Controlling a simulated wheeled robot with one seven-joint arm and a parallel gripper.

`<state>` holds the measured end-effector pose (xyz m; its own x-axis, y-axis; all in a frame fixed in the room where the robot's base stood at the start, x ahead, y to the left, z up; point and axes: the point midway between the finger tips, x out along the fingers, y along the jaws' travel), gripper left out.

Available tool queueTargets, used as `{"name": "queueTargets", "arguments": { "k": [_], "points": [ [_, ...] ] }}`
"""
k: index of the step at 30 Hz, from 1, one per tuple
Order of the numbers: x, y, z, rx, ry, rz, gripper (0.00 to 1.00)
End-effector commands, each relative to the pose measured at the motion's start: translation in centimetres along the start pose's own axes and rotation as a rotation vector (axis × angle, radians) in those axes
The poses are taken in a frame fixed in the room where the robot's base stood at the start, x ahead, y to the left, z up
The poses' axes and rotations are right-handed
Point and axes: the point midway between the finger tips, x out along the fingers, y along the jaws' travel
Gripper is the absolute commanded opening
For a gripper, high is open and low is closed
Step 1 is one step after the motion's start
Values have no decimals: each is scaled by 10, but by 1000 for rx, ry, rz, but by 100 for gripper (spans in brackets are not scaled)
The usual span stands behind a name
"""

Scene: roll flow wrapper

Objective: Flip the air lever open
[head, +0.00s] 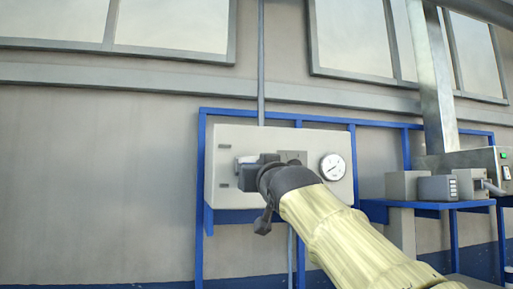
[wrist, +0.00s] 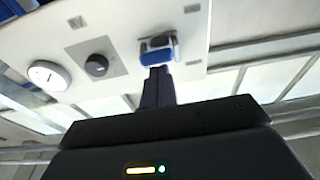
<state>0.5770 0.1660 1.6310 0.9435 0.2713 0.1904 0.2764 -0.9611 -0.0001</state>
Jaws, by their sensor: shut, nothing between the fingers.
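The air lever appears as a blue handle (wrist: 158,57) on a grey mount, on the white panel in the wrist view. I cannot tell from its look whether it is open or closed. In the head view my arm mostly hides that part of the panel; a pale grey block (head: 244,160) shows beside my gripper. My gripper (head: 247,177) is in front of the panel. In the wrist view its dark fingers (wrist: 158,73) are together and empty, with their tips right at the blue handle. I cannot tell whether they touch it.
The white panel (head: 228,191) hangs on a blue frame (head: 201,170). It carries a round gauge (head: 332,167) and a black knob (wrist: 96,65). Grey boxes (head: 437,188) stand on a blue stand at the right. The wall left of the frame is clear.

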Motion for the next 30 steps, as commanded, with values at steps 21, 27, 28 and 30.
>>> {"name": "queueTargets", "arguments": {
  "k": [21, 27, 28, 30],
  "points": [
    [-54, 0, -30, 1, 7, -3, 0],
    [-90, 0, -27, 1, 8, -3, 0],
    [-94, 0, -27, 0, 7, -3, 0],
    [-102, 0, -27, 0, 7, -4, 0]
  ]
}}
